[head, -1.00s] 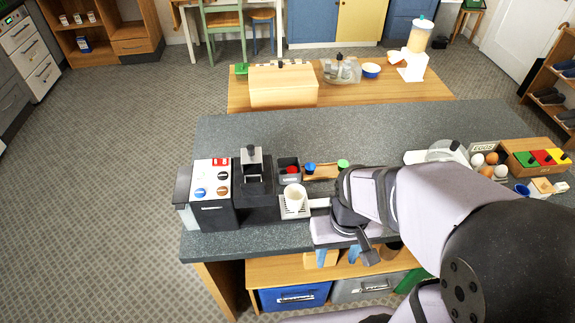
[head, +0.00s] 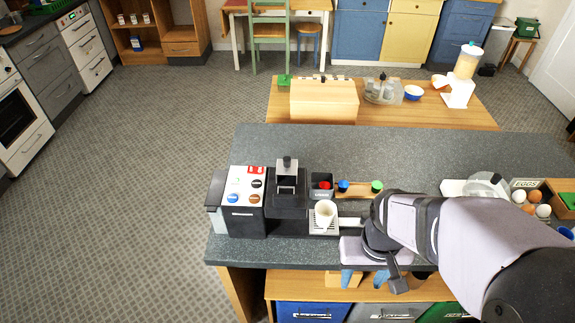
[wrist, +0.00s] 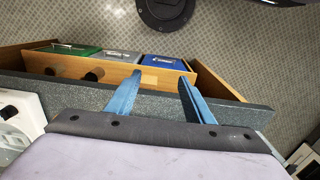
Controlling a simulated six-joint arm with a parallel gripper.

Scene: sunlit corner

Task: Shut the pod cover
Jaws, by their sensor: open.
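The coffee machine (head: 286,205) is black and stands on the grey counter near its front left. My gripper (head: 364,281) is at the counter's front edge, right of and nearer than the machine, touching neither machine nor cover. Its blue fingers are apart with nothing between them. In the wrist view my gripper (wrist: 160,80) shows open over the counter edge; the cover is not visible there.
A white cup (head: 325,214) stands on the drip tray between machine and arm. A panel with coloured buttons (head: 245,190) is left of the machine. A small black box (head: 321,186) and a wooden pod holder (head: 357,188) sit to its right. The counter behind is clear.

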